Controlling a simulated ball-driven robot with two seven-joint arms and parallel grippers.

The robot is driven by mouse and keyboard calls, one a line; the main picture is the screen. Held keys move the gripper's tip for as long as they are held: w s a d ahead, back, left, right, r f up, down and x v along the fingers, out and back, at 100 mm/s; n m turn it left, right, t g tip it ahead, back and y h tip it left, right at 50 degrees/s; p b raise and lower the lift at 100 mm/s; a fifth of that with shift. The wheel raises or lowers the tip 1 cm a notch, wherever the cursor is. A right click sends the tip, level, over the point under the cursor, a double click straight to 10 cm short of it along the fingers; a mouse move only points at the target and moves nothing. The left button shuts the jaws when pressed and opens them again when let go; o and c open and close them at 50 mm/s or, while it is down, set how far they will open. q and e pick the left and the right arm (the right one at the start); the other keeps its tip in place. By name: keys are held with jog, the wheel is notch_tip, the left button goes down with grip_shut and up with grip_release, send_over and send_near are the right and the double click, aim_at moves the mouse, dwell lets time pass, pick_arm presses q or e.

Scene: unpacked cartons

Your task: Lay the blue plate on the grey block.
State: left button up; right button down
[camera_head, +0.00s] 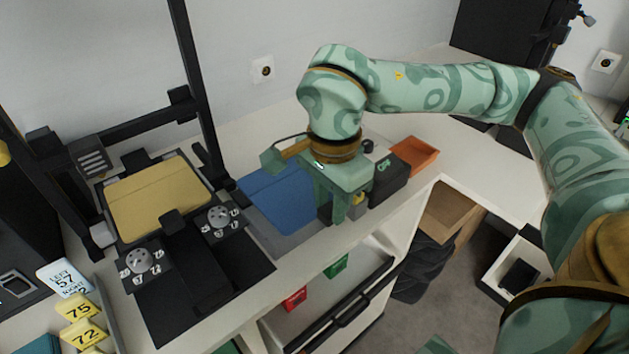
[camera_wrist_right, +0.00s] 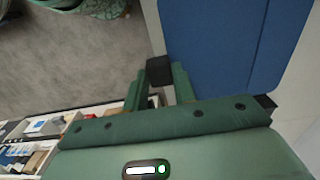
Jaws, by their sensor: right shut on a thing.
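The blue plate (camera_head: 275,197) is a flat rectangle at the centre of the head view, left of my right gripper (camera_head: 340,212). My right gripper points down and is shut on the plate's right side; the hand hides part of the plate there. In the right wrist view the blue plate (camera_wrist_right: 230,45) fills the upper right beside the fingers. A flat grey surface, apparently the grey block (camera_head: 283,241), shows below the plate's near edge. I cannot tell whether plate and block touch. My left gripper is not in view.
A black stand with a yellow pad (camera_head: 160,198) and dark dials is left of the plate. A black box (camera_head: 389,184) and an orange tray (camera_head: 414,154) stand close to the right of my gripper. The white counter (camera_head: 455,150) is clear further right.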

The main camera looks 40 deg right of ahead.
aim_at(309, 195)
jog(key=shift+w, duration=0.15)
jog(key=shift+f+b, duration=0.35)
jog(key=shift+b, duration=0.15)
jog(key=shift+w+f, duration=0.25)
jog(key=shift+w+a+f+b, duration=0.1)
jog(key=shift+w+f+b, duration=0.6)
jog(key=shift+b, duration=0.3)
jog(key=shift+r+p, duration=0.3)
jog(key=shift+p, duration=0.05)
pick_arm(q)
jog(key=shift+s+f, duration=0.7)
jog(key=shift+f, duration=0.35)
pick_arm(e)
jog(key=shift+w, duration=0.1)
jog(key=shift+f, duration=0.1)
